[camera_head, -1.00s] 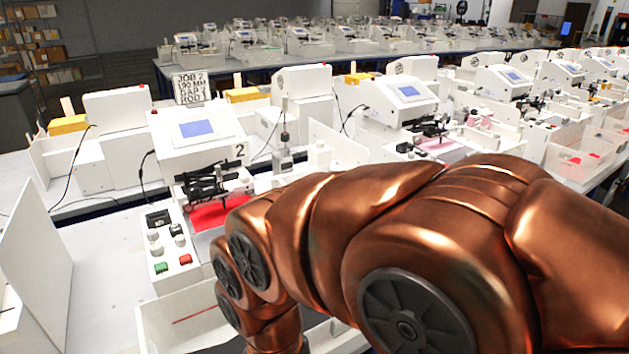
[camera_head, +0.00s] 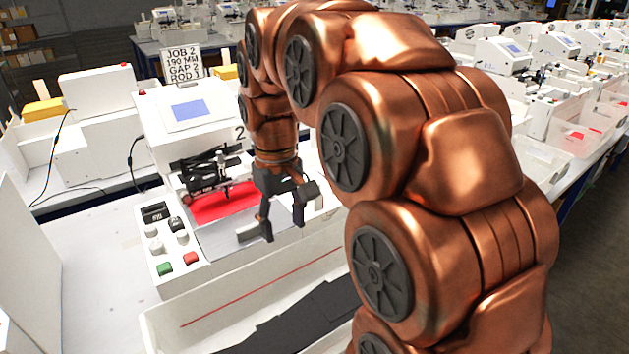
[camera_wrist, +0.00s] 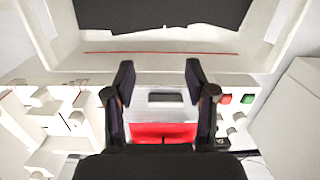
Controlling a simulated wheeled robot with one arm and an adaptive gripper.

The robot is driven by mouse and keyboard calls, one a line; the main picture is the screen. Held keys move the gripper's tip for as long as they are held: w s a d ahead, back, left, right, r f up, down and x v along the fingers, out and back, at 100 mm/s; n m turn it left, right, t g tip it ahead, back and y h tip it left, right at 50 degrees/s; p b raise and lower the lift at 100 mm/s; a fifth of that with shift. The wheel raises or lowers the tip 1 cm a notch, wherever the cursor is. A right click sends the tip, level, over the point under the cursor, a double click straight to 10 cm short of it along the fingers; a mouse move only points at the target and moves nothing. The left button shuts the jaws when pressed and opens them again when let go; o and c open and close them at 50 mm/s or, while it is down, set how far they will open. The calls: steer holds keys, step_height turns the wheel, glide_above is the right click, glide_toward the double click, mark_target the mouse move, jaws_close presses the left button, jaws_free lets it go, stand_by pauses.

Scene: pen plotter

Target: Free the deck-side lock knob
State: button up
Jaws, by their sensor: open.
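My gripper (camera_head: 276,224) hangs open and empty over the front of the plotter numbered 2, above its pale deck plate (camera_head: 222,238). In the wrist view the open fingers (camera_wrist: 158,80) frame the deck, with nothing between them. A white block with small knob-like parts (camera_wrist: 74,118) lies to the left of the fingers in the wrist view. I cannot tell which of these is the deck-side lock knob. In the head view my arm hides most of that side. White knobs (camera_head: 156,246) also stand on the control panel (camera_head: 164,262), left of the deck.
A red sheet (camera_head: 222,204) lies behind the plate, beneath the black pen carriage (camera_head: 205,172). Green (camera_head: 164,269) and red (camera_head: 190,258) buttons are on the panel. An open white bin (camera_head: 165,325) with dark sheets stands in front. A white upright panel (camera_head: 28,235) is at left.

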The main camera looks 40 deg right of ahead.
steer(key=shift+m+t, duration=0.3)
steer(key=shift+t, duration=0.2)
steer(key=w+d+r, duration=0.1)
steer(key=w+d, duration=0.3)
steer(key=d, duration=0.1)
steer(key=w+d+r, duration=0.1)
steer(key=w+d, duration=0.3)
steer(key=d, duration=0.2)
steer(key=w+d+r+b, duration=0.1)
steer(key=w+d, duration=0.3)
steer(key=d, duration=0.1)
steer(key=shift+w+d+r, duration=0.15)
steer(key=shift+d+r, duration=0.1)
steer(key=shift+d, duration=0.1)
steer(key=shift+f+p, duration=0.8)
steer(key=shift+f, duration=3.05)
jaws_close()
